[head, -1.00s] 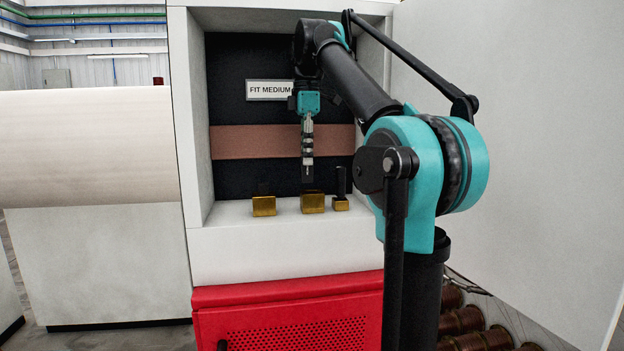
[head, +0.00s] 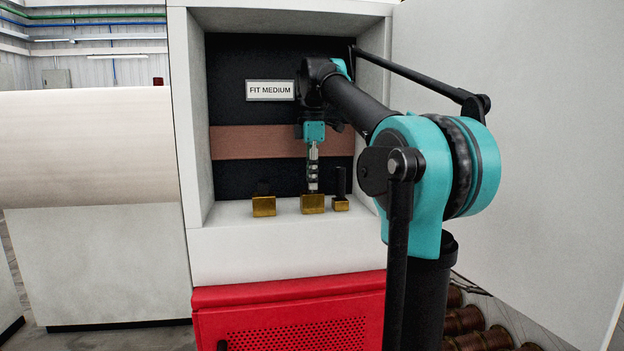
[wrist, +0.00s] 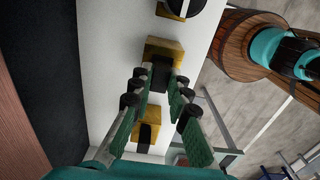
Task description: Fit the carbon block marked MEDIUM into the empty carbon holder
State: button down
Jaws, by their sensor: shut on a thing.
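My gripper (head: 313,189) points straight down over the middle brass holder (head: 313,204), its tips close above the holder's top. In the wrist view, my gripper (wrist: 158,88) is shut on a dark carbon block (wrist: 160,75). The block meets the middle brass holder (wrist: 168,48) and its lower end appears to be down in it; I cannot tell how deep. No marking on the block is readable. The left holder (head: 264,207) bears a short dark block (head: 263,188).
The holders stand in a row on a white shelf (head: 235,215) between white side walls. A sign reading FIT MEDIUM (head: 269,90) hangs on the dark back wall. A red cabinet (head: 290,310) is below. The neighbouring holders stand close on both sides.

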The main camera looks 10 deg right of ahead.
jog(key=shift+f, duration=0.1)
jog(key=c, duration=1.5)
grip_release()
jog(key=shift+o, duration=0.2)
jog(key=shift+r, duration=3.85)
